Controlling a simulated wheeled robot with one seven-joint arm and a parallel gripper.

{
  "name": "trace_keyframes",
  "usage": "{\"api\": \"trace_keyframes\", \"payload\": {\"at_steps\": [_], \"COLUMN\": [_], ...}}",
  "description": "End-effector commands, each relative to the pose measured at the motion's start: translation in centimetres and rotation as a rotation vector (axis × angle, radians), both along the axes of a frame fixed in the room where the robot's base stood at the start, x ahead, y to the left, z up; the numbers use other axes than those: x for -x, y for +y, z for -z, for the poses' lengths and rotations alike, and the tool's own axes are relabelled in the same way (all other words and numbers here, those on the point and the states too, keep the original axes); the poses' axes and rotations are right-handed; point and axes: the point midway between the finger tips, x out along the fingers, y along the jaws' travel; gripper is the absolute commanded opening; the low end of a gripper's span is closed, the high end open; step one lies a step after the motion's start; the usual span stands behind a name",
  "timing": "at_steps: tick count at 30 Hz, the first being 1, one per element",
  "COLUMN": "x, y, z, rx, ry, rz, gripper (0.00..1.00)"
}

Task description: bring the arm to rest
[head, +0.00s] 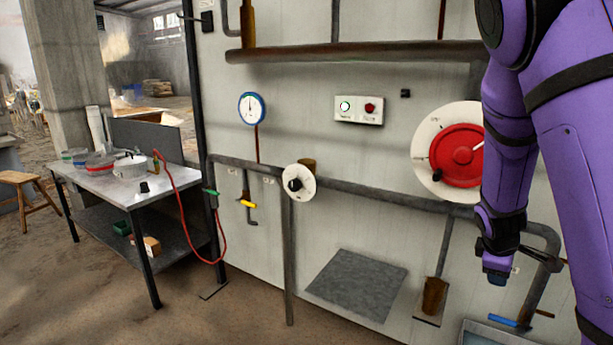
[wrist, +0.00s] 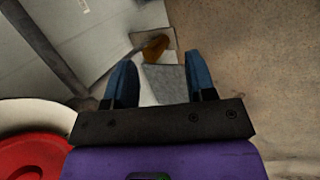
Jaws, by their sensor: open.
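My purple arm (head: 512,130) hangs down at the right of the head view, in front of the wall panel. My gripper (head: 497,268) is at its lower end, below the large red dial. In the wrist view my gripper (wrist: 160,82) is open, with two blue fingers apart and nothing between them. Beyond the fingers are a grey plate (wrist: 165,80) and an orange-brown object (wrist: 155,47). The arm hides part of the red dial (head: 458,155) and its white disc (head: 430,130).
A horizontal pipe (head: 370,190) runs along the wall near the gripper. A blue-handled valve (head: 508,322) and a scoop-like brown tool (head: 434,296) are low on the right. A metal table (head: 182,183) with pots stands at the left. The floor (head: 90,290) at the front left is clear.

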Motion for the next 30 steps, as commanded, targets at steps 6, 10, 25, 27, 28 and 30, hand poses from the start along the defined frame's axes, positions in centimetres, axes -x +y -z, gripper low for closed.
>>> {"api": "trace_keyframes", "payload": {"at_steps": [6, 10, 25, 27, 28, 30], "x": [1.9, 3.2, 10.7, 12.1, 12.8, 14.3], "y": [3.1, 4.8, 10.7, 11.4, 11.7, 12.4], "z": [-3.2, -5.5, -15.9, -17.3, -17.8, -19.1], "rx": [-0.194, -0.293, -0.571, -0.595, -0.604, -0.624], "ry": [-0.074, -0.109, -0.235, -0.253, -0.261, -0.279], "rz": [0.147, 0.222, 0.455, 0.483, 0.495, 0.522], "gripper": [0.51, 0.51, 0.51, 0.51, 0.51, 0.51]}}
